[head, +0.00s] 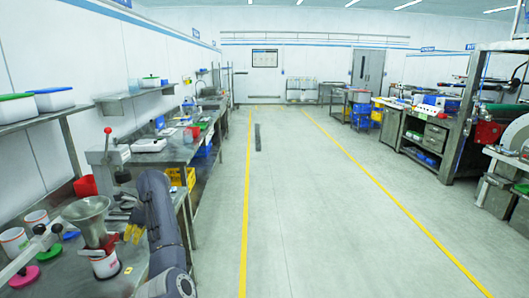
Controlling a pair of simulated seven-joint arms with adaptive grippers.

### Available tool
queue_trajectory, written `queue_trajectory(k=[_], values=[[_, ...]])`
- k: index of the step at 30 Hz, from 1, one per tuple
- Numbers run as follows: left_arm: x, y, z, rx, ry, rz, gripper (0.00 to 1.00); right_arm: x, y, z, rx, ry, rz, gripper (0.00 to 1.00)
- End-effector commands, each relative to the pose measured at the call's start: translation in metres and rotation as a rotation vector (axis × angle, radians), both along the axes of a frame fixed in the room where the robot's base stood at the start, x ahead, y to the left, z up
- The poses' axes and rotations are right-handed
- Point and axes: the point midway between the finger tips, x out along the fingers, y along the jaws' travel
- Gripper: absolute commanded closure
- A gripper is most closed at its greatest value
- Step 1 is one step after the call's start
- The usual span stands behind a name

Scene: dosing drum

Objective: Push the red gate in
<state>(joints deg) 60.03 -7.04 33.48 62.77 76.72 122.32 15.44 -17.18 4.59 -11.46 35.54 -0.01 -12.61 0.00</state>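The dosing device stands on the steel bench at the lower left, with a grey metal funnel (88,209) on top. A red part (107,245) shows below the funnel; I cannot tell for certain whether it is the gate, or how far in it sits. A white cup with red marks (105,265) is beneath it. My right gripper is out of view.
White cups (14,241) stand left of the funnel, near a green disc (50,252) and a pink disc (24,277). A grey lever press (108,160) stands behind. The steel bench (75,283) has some bare room in front. The floor (300,200) is mostly clear.

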Motion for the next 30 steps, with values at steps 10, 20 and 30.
queue_trajectory(k=[10, 20, 30], values=[[0.000, 0.000, 0.000, 0.000, 0.000, 0.000, 1.00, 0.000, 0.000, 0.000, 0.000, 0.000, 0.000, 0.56], [0.000, 0.003, 0.000, 0.000, 0.000, 0.000, 1.00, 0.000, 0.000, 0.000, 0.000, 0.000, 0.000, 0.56], [0.001, -0.008, 0.008, -0.001, -0.001, 0.000, 1.00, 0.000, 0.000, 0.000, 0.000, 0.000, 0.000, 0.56]])
